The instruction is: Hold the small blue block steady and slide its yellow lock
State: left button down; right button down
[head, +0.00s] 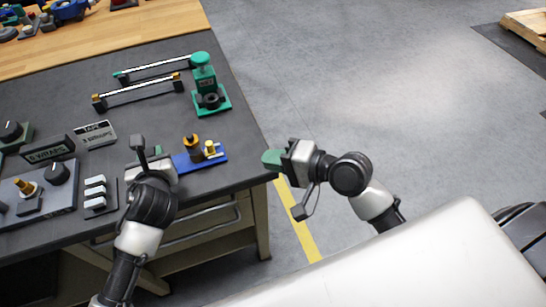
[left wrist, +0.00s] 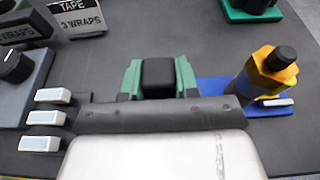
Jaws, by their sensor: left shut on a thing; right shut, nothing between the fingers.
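The small blue block (head: 213,155) lies flat near the table's right edge. A yellow-brass post with a dark cap (head: 190,142) stands on it, with a small yellow piece (head: 210,149), likely the lock, to its right. In the left wrist view the blue block (left wrist: 215,84) shows right of my left gripper (left wrist: 158,80). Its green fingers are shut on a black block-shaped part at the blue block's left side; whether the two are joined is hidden. My right gripper (head: 272,160) is shut and empty, just off the table's right edge, apart from the blue block.
A green press-like fixture (head: 208,92) stands behind the blue block. Two striped bars (head: 138,90) lie left of it. White switches (head: 95,190), a dark knob (head: 57,173) and label blocks (head: 95,134) are to the left.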

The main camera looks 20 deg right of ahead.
pick_arm(q)
jog(key=shift+s+f, duration=0.1)
jog(key=shift+f, duration=0.3)
jog(key=c, duration=1.2)
grip_release()
jog(key=shift+c, duration=0.2)
jog(key=o, duration=0.5)
jog(key=shift+r, duration=0.15)
jog(key=shift+c, duration=0.2)
jog(key=shift+r, duration=0.1)
